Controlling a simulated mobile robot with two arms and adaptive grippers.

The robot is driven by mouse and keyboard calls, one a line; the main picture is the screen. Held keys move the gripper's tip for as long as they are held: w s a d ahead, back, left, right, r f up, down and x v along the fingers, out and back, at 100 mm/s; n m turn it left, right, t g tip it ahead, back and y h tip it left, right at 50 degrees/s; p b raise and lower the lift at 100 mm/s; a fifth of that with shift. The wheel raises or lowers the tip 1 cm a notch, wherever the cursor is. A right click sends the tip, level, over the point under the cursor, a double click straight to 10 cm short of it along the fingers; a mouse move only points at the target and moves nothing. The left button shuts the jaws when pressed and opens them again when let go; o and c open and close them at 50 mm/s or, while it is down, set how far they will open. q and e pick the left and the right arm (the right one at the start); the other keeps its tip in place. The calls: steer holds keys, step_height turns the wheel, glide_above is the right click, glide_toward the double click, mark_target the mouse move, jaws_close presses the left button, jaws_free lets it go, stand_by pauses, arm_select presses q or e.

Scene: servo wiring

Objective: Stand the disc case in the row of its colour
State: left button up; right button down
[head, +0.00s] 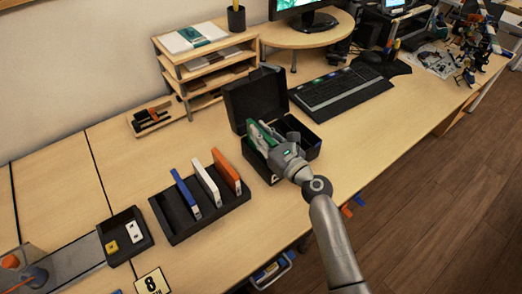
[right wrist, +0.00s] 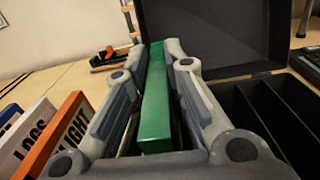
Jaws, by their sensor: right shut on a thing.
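A green disc case (head: 260,136) is held in my right gripper (head: 270,139) above the left part of an open black box (head: 310,148). In the right wrist view, the green case (right wrist: 157,100) stands on edge between the two fingers, which are shut on it from both sides. The box has a raised lid (right wrist: 215,35) behind and dark compartments (right wrist: 275,110) to the right of the gripper. The case's lower edge is hidden, so I cannot tell whether it touches the box. My left gripper is not in view.
A black rack (head: 180,228) left of the box holds blue (head: 186,194), white (head: 207,183) and orange (head: 226,171) cases upright. A small black tray (head: 125,236) lies further left. A wooden shelf (head: 205,62) and keyboard (head: 340,91) stand behind. Desk space right of the box is clear.

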step_height(320, 180, down, 4)
steer(key=shift+r+b, duration=0.2)
steer(key=shift+b, duration=0.75)
steer(key=shift+f, duration=0.15)
steer(key=shift+f, duration=0.1)
steer(key=c, duration=1.5)
jaws_free()
steer(key=shift+o, duration=0.2)
steer(key=v, duration=1.2)
